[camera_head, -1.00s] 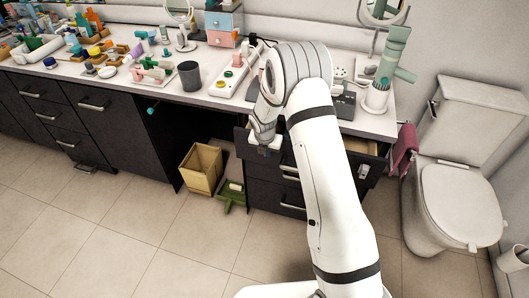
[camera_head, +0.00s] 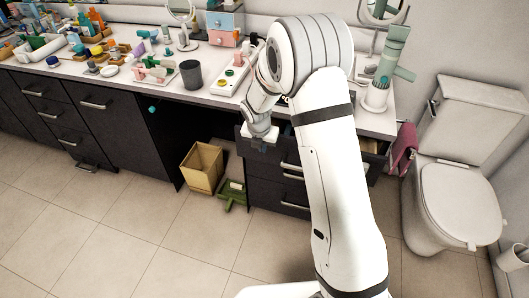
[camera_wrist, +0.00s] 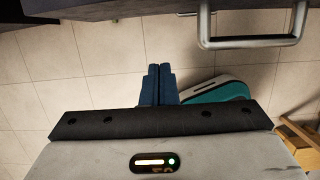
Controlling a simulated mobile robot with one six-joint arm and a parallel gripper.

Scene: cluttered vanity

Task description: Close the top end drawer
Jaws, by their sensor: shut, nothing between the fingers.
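The top end drawer (camera_head: 374,170) is the dark drawer under the right end of the vanity. It stands pulled out, with part of its pale interior showing to the right of my arm; my arm hides its middle. My gripper (camera_head: 262,142) is at the left part of the drawer front. In the wrist view, my gripper's blue fingers (camera_wrist: 158,84) are together with nothing between them. A metal bar handle (camera_wrist: 252,42) hangs from a dark front at the top right of that view, apart from the fingertips. I cannot tell whether the fingers touch the drawer.
A tan bin (camera_head: 202,167) and a green dustpan (camera_head: 232,193) are on the floor left of the drawers. A pink towel (camera_head: 404,150) and a toilet (camera_head: 458,200) are to the right. The countertop is cluttered. The front floor is clear.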

